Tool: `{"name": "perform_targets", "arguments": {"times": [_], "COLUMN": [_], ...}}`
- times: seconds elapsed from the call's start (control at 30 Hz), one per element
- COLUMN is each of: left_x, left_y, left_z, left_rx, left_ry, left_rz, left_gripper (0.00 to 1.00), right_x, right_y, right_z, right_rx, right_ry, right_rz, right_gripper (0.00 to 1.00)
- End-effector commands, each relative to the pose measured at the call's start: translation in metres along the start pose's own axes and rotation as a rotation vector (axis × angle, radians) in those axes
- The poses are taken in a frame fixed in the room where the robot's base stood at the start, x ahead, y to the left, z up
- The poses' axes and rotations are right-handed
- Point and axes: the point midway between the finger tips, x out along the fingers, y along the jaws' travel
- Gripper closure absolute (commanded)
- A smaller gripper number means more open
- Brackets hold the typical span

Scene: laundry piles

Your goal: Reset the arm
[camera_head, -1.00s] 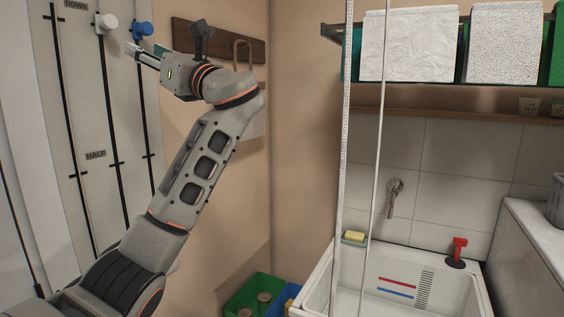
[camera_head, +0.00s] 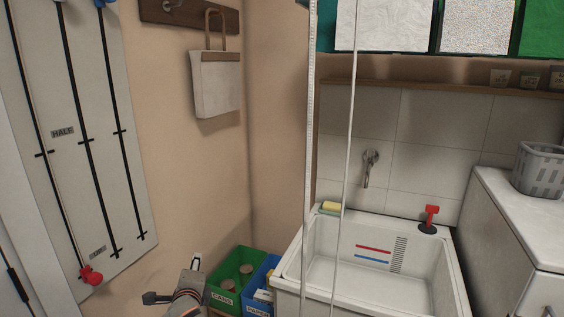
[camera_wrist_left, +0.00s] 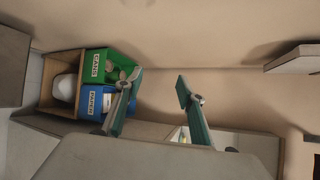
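My left gripper (camera_head: 195,268) is low at the bottom edge of the head view, in front of the wall and to the left of the green bin; most of the arm is out of frame. In the left wrist view its two fingers (camera_wrist_left: 160,84) are spread apart with nothing between them. My right gripper is in neither view.
A green CANS bin (camera_head: 228,296) and a blue PAPER bin (camera_head: 262,279) stand beside the white sink (camera_head: 440,250). A slotted board (camera_head: 80,130) with a red knob (camera_head: 91,275) is at left. A bag (camera_head: 215,85) hangs on the wall. Pale vertical cords (camera_head: 346,130) hang before the sink.

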Motion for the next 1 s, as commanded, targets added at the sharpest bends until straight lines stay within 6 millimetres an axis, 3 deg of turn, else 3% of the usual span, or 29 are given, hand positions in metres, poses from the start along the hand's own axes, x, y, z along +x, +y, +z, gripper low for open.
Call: {"name": "perform_targets", "arguments": {"times": [0.03, 0.2, 0.4, 0.5, 0.6, 0.73, 0.87, 1.0], "left_x": [-0.011, -0.058, -0.133, -0.175, -0.213, -0.249, -0.267, -0.27], "left_y": [0.037, 0.134, 0.227, 0.264, 0.29, 0.311, 0.319, 0.32], "left_z": [-0.012, -0.046, -0.071, -0.077, -0.079, -0.077, -0.076, -0.076], "left_rx": [-0.084, -0.422, -0.84, -1.05, -1.239, -1.417, -1.51, -1.535], "left_ry": [0.044, 0.169, 0.255, 0.271, 0.272, 0.261, 0.251, 0.25], "left_rz": [0.031, 0.126, 0.268, 0.343, 0.408, 0.467, 0.497, 0.502], "left_gripper": [0.61, 0.61, 0.61, 0.61, 0.61, 0.61, 0.61, 0.61], "right_x": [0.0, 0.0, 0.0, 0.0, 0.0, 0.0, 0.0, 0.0], "right_y": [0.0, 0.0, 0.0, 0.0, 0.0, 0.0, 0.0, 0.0], "right_z": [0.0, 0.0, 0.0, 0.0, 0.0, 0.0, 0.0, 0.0], "right_rx": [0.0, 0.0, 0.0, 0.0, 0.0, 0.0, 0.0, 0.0], "right_ry": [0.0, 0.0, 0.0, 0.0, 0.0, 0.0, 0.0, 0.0], "right_rz": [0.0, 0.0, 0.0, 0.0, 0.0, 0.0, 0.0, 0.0], "right_gripper": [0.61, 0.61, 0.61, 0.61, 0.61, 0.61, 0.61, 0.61]}}
